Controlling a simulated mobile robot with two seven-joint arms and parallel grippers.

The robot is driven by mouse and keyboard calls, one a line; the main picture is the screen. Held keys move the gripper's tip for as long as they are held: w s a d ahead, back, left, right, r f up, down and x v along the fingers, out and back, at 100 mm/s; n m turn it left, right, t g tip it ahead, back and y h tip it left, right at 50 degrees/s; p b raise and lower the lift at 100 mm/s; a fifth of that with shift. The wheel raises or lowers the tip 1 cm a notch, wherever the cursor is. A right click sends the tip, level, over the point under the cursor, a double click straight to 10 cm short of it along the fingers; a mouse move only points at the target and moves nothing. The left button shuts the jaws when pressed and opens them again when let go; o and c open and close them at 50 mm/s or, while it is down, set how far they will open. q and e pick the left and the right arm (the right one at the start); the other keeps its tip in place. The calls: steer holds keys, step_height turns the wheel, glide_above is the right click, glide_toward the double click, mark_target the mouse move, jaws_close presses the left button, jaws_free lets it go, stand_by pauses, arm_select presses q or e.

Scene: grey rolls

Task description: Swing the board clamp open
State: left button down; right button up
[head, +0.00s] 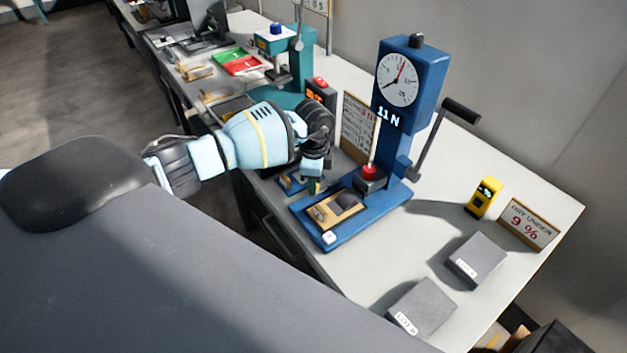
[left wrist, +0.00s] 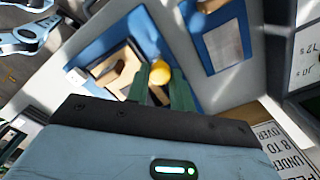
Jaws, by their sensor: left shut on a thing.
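My left gripper (head: 313,187) reaches in from the left, beside the blue press base (head: 355,226). In the left wrist view its green fingers (left wrist: 160,86) are shut on a round yellow knob (left wrist: 160,70), which I take to be the clamp's handle. The knob is hidden in the head view. A tan board (head: 335,207) with a dark block on it lies on the base; it also shows in the left wrist view (left wrist: 120,70). How the clamp joins the board cannot be made out. My right gripper is not in view.
The blue press column (head: 391,120) carries a dial and a black-handled lever (head: 460,110). A red-topped plunger (head: 369,172) stands at its foot. Grey boxes (head: 477,259) (head: 422,307), a yellow device (head: 484,197) and a sign (head: 529,224) stand right. A teal press (head: 290,60) is behind.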

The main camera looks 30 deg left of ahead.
arm_select(q)
steer(key=c, duration=1.2)
jaws_free()
steer(key=shift+r, duration=3.95)
